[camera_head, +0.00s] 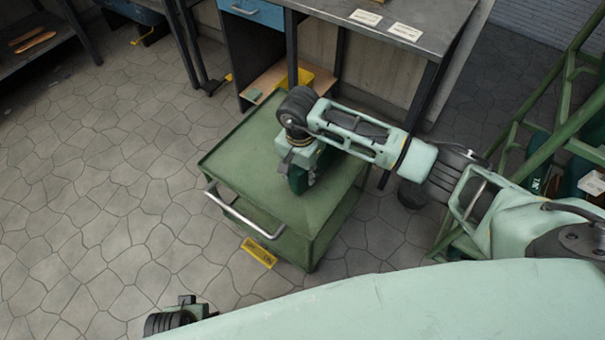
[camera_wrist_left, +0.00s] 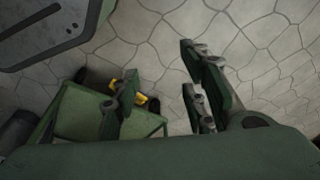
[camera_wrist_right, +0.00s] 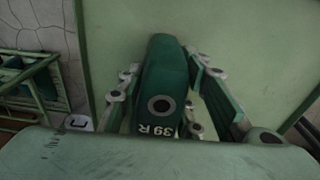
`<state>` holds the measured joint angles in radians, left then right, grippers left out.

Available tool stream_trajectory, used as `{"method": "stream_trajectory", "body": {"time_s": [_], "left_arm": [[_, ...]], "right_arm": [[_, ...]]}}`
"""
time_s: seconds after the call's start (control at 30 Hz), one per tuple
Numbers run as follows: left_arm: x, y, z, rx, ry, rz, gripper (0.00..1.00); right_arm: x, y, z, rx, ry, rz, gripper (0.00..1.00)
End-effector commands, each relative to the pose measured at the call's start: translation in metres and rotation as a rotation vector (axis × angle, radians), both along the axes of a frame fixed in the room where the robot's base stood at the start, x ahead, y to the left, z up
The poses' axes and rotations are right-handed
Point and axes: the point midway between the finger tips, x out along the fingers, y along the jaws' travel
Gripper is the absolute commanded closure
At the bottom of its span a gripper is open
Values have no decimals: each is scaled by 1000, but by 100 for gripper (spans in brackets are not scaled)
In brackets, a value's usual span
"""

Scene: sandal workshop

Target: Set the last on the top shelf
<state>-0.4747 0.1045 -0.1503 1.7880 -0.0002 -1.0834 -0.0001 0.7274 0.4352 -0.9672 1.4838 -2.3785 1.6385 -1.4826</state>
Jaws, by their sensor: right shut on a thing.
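The last is a dark green block marked "39 R" with a round hole in the right wrist view (camera_wrist_right: 162,85). My right gripper (camera_wrist_right: 163,100) is shut on it, one finger on each side. In the head view, the last (camera_head: 298,181) is partly hidden under my right gripper (camera_head: 302,165), over the top shelf of the green trolley (camera_head: 238,165). I cannot tell whether the last touches that surface. My left gripper (camera_wrist_left: 160,100) is open and empty, its fingers wide apart. It shows only partly at the bottom of the head view.
The trolley top looks otherwise bare; its handle (camera_head: 240,215) faces lower left. A workbench (camera_head: 440,25) with papers stands behind it. A green rack (camera_head: 560,130) holding dark green items is on the right. A yellow plate (camera_head: 259,252) lies by the trolley. Stone floor at left is clear.

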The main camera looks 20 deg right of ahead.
Motion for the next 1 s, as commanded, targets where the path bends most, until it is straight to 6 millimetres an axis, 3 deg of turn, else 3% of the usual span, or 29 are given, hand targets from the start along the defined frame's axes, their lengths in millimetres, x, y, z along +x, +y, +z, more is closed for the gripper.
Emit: {"method": "stream_trajectory", "body": {"time_s": [0.1,0.4,0.43,0.63,1.0], "left_arm": [[3,0,11,-2,-13,1,60],[3,0,10,-1,-9,1,60],[3,0,11,-1,-10,1,60],[6,-1,15,-3,-19,1,60],[5,-1,15,-3,-18,1,60]], "right_arm": [[1,1,-12,2,-2,-1,94],[1,1,-13,0,-4,0,94],[0,1,-14,1,-1,0,67],[0,0,-14,1,-1,0,49],[0,1,-12,1,-1,0,48]]}}
